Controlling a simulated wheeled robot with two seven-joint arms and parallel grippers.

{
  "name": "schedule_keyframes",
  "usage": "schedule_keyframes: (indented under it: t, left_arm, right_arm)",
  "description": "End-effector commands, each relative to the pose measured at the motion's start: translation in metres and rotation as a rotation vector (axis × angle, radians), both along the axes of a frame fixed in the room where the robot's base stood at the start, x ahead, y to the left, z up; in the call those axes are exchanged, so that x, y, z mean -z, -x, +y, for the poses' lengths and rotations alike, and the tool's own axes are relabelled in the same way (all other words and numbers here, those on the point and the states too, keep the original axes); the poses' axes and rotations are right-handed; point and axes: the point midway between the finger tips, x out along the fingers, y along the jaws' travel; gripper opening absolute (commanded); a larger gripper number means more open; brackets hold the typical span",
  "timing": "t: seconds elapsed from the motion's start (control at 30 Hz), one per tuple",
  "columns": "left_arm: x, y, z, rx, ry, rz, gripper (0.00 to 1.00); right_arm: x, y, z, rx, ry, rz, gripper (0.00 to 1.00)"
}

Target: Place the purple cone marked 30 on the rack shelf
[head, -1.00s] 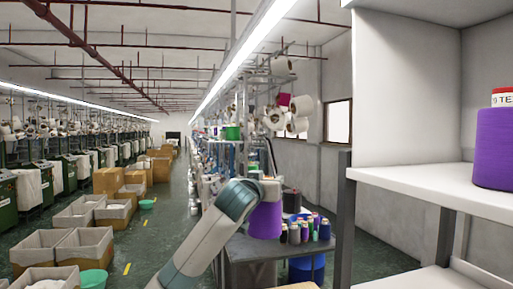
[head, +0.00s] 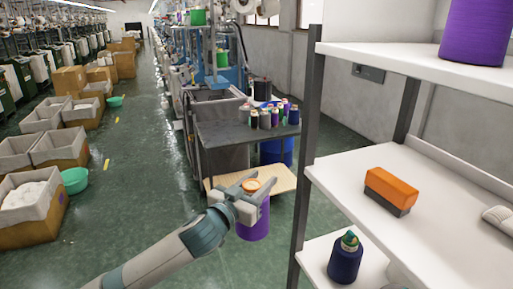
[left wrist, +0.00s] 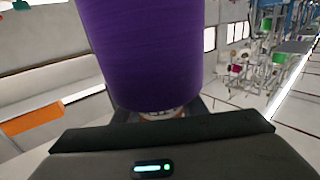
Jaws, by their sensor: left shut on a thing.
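My left gripper (head: 252,188) is shut on a purple cone (head: 254,222) near its top and holds it in the air, left of the rack. The purple cone (left wrist: 138,50) fills the upper middle of the left wrist view; no number can be read on it. The rack has white shelves and dark posts. Its middle shelf (head: 345,185) holds an orange and dark block and has bare room around it. Another purple cone (head: 476,32) stands on the upper shelf (head: 385,58). My right gripper is not in view.
The orange block (head: 392,186) lies mid-shelf, with a light grey item (head: 499,218) to its right. A dark blue cone (head: 345,259) stands on the lower shelf. A dark post (head: 305,150) edges the rack. A table (head: 225,133) with several small cones stands behind.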

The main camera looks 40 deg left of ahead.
Motion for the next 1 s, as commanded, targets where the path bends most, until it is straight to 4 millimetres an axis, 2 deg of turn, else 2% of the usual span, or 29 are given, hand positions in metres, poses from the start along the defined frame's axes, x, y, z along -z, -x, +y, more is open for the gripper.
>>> schedule_keyframes:
  t: [0.1,0.27,0.43,0.67,1.0]
  left_arm:
    - [0.018,0.018,-0.014,0.041,0.000,0.002,0.00]
    - [0.037,0.039,-0.032,0.087,0.001,0.002,0.00]
    - [0.057,0.060,-0.058,0.121,0.008,0.001,0.00]
    - [0.068,0.063,-0.086,0.108,0.007,-0.003,0.00]
    - [0.077,0.064,-0.137,0.074,0.009,-0.002,0.00]
  right_arm:
    - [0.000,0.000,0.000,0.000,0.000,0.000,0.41]
    - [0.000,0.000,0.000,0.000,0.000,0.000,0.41]
    - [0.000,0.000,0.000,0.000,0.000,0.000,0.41]
    - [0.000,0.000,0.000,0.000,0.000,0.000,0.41]
    - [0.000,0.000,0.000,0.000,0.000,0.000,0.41]
